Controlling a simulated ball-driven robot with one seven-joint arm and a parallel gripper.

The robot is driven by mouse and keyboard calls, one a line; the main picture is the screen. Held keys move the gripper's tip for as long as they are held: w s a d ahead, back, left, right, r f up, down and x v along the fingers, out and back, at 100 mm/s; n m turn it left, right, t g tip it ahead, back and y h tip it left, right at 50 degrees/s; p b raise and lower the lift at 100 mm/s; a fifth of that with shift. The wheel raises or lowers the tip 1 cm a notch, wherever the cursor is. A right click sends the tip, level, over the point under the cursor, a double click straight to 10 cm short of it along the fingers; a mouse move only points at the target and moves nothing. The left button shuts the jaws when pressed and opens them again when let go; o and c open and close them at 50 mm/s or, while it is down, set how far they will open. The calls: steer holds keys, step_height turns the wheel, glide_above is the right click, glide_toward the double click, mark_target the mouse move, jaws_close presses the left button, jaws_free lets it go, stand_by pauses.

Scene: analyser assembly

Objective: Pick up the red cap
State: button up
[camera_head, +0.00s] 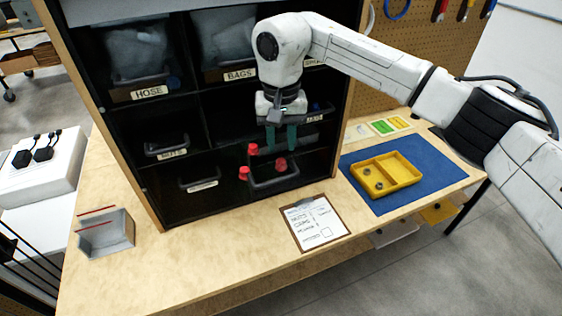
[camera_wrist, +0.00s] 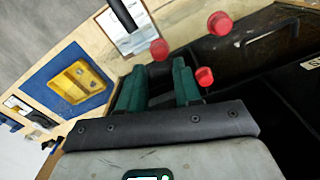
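Three red caps show in the head view, at the black shelf's lower right bin: an upper one (camera_head: 253,149), a lower left one (camera_head: 244,173) and a right one (camera_head: 281,164). My gripper (camera_head: 281,146) points down above the right cap, its green fingers apart with nothing visible between them. In the wrist view the caps show beyond or beside my gripper (camera_wrist: 158,68): one just past the gap between the fingertips (camera_wrist: 159,49), one by the right finger (camera_wrist: 204,76), and one farther off (camera_wrist: 220,23). I cannot tell the exact distance to any cap.
A clipboard (camera_head: 314,222) lies in front. A yellow two-part tray (camera_head: 402,171) with small dark parts sits on a blue mat (camera_head: 440,165). A grey bin (camera_head: 106,236) stands left; bare bench lies between.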

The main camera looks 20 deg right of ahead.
steer(key=shift+f+p, duration=0.4)
steer(key=shift+f, duration=2)
steer(key=shift+c, duration=0.5)
jaws_close()
steer(key=shift+r, duration=0.15)
